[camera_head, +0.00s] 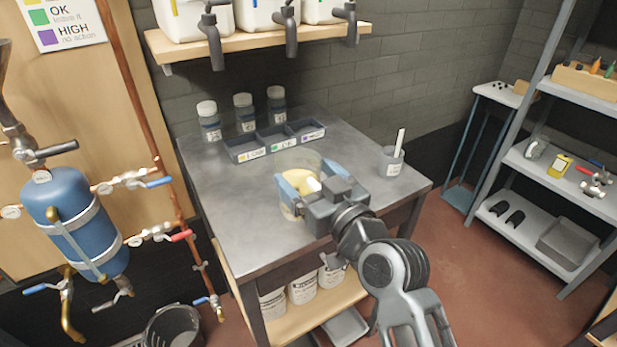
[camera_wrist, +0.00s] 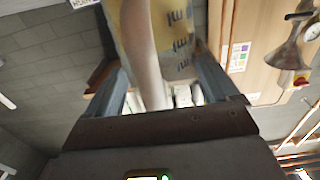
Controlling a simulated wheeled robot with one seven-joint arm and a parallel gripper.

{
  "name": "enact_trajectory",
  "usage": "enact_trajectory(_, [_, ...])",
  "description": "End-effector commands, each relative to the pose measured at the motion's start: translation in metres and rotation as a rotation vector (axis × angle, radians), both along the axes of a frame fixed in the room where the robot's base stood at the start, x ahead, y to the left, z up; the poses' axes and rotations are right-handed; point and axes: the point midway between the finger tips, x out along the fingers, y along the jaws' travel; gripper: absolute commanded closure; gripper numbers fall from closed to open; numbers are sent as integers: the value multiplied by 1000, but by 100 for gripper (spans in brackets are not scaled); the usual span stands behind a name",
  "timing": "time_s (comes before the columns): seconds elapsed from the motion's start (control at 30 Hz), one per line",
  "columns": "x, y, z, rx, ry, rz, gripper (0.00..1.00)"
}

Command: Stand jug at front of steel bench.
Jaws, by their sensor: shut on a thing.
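The jug (camera_head: 291,208) is clear, with pale yellow contents. My gripper (camera_head: 297,183) is shut on it, with blue-grey fingers on either side. The wrist view shows the jug (camera_wrist: 178,40) close up between the fingers (camera_wrist: 160,88), with "ml" marks on its wall and a pale upright handle. The jug looks upright over the front-middle part of the steel bench (camera_head: 235,210). My gripper hides part of it, and I cannot tell whether its base touches the bench top.
A three-part labelled tray (camera_head: 275,141) and several lidded jars (camera_head: 245,112) stand at the bench's back. A grey cup (camera_head: 390,162) with a white stick stands at its right. Taps (camera_head: 285,25) overhang the back. The bench's left front is clear.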

Motion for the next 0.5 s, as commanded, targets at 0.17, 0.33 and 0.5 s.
enact_trajectory(0.17, [0, 0, 0, 0, 0, 0, 0])
enact_trajectory(0.33, [0, 0, 0, 0, 0, 0, 0])
enact_trajectory(0.5, [-2, -2, 3, -1, 1, -1, 0])
